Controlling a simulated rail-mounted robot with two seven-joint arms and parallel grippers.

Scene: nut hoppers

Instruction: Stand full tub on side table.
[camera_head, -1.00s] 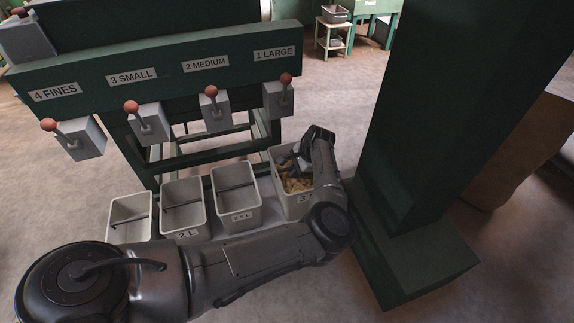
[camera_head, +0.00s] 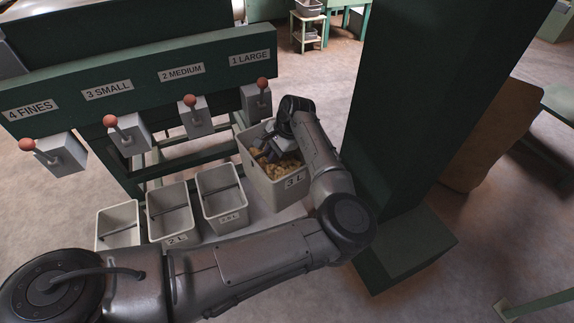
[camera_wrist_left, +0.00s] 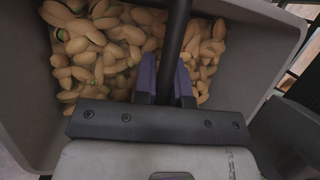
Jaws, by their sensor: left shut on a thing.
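The full tub (camera_head: 270,183) is a light grey bin labelled 3 L, filled with pistachio-like nuts. My left gripper (camera_head: 272,148) is shut on the dark bar across its top. In the left wrist view, the purple fingers (camera_wrist_left: 166,88) straddle this bar (camera_wrist_left: 174,45) above the nuts (camera_wrist_left: 100,45). The tub hangs raised under the 1 LARGE chute, roughly level. My left forearm hides part of its right side. A green table (camera_head: 556,108) shows at the right edge; I cannot tell whether it is the side table. My right gripper is out of view.
Three empty bins, including a 2 L bin (camera_head: 170,212), stand in a row on a pale board (camera_head: 262,212). The green hopper frame (camera_head: 140,90) with red-knobbed levers is behind. A thick green post (camera_head: 400,110) stands close right of my arm. A small shelf stand (camera_head: 308,30) is far back.

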